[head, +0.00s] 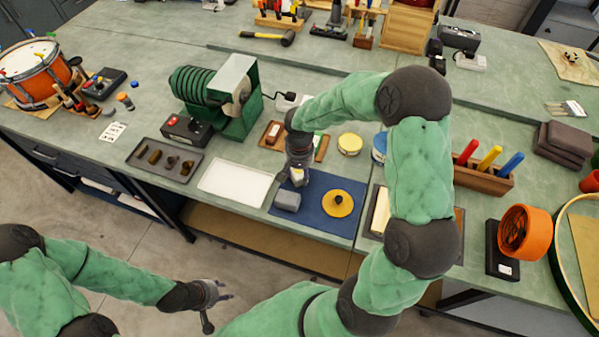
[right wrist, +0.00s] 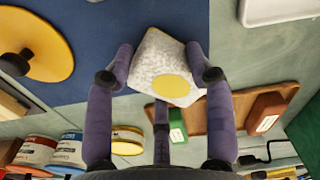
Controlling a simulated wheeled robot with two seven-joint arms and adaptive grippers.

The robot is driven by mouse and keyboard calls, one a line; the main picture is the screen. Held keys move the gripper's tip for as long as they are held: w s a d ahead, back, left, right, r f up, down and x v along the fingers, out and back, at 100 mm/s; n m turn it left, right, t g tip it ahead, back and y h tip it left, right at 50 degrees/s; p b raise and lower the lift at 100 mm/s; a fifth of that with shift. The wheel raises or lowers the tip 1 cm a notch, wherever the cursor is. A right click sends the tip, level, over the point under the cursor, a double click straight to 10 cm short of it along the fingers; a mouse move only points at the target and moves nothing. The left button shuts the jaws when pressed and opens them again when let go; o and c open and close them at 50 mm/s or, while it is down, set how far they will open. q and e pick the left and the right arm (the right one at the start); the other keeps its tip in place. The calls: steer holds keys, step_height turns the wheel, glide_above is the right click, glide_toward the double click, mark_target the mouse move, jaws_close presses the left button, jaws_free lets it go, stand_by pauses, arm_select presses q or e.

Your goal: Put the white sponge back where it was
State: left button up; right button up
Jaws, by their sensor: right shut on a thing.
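The white sponge (right wrist: 152,58), with a round yellow patch on its face, is held between the fingers of my right gripper (right wrist: 165,70). In the head view my right gripper (head: 295,176) points down over the back left part of the blue mat (head: 318,222), and part of the sponge (head: 298,175) shows between its fingers. Behind it is a wooden tray (right wrist: 222,112) with a red block (right wrist: 267,112) and a green block (right wrist: 178,125). My left gripper (head: 218,303) is open and empty, away from the bench at the lower left.
A grey block (head: 287,201) and a yellow disc (head: 338,204) with a dark knob lie on the mat. A white tray (head: 234,184) is left of the mat. A yellow-lidded tin (head: 350,143) and a blue tin (head: 380,146) stand behind it.

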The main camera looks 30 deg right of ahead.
mark_target(300, 172)
steer(key=shift+f, duration=0.2)
steer(key=o, duration=1.1)
steer(key=shift+r, duration=0.1)
steer(key=shift+r, duration=0.3)
step_height(300, 172, up, 12)
steer(key=p, duration=0.3)
steer(key=shift+f, duration=0.2)
